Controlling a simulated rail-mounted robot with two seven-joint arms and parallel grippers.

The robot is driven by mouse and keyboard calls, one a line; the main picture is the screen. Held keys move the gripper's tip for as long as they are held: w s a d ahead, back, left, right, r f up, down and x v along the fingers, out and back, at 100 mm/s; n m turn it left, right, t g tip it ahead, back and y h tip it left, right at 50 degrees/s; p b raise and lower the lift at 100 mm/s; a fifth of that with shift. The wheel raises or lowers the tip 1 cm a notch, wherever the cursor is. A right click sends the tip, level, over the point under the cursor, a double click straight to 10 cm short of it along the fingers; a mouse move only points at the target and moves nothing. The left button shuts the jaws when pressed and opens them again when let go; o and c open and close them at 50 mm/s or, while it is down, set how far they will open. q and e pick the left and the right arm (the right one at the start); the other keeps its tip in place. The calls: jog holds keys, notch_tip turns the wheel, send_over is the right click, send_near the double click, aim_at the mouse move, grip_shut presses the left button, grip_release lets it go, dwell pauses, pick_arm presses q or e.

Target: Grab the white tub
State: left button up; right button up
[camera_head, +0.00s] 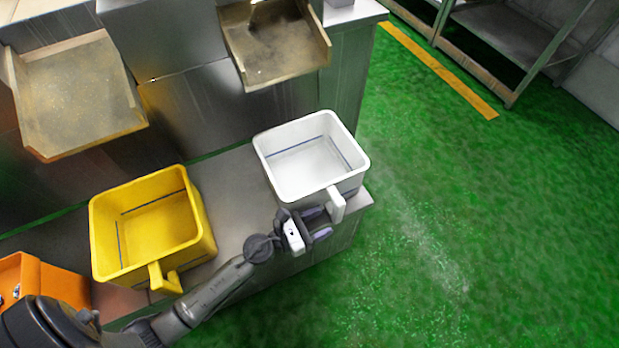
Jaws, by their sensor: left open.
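The white tub (345,143) sits on the metal ledge, below the right-hand chute. It looks empty, with a blue line around its inside. Its white handle (336,204) sticks out from the front side toward me. My left gripper (325,222) is open just left of the handle, with its fingers pointing toward it. Whether the fingers touch the handle or reach around it I cannot tell. My right gripper is not in view.
A yellow tub (206,240) with a front handle stands left on the same metal ledge (232,190). An orange tub (45,276) is at the lower left. Two worn chutes (75,90) and (277,45) overhang the ledge. Green floor (450,220) at right is clear.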

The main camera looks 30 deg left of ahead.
aim_at(343, 212)
pick_arm(q)
jog(key=x, duration=0.7)
jog(key=shift+w+d+f, duration=0.1)
jog(key=shift+w+d, duration=0.05)
grip_shut()
dwell(0.4)
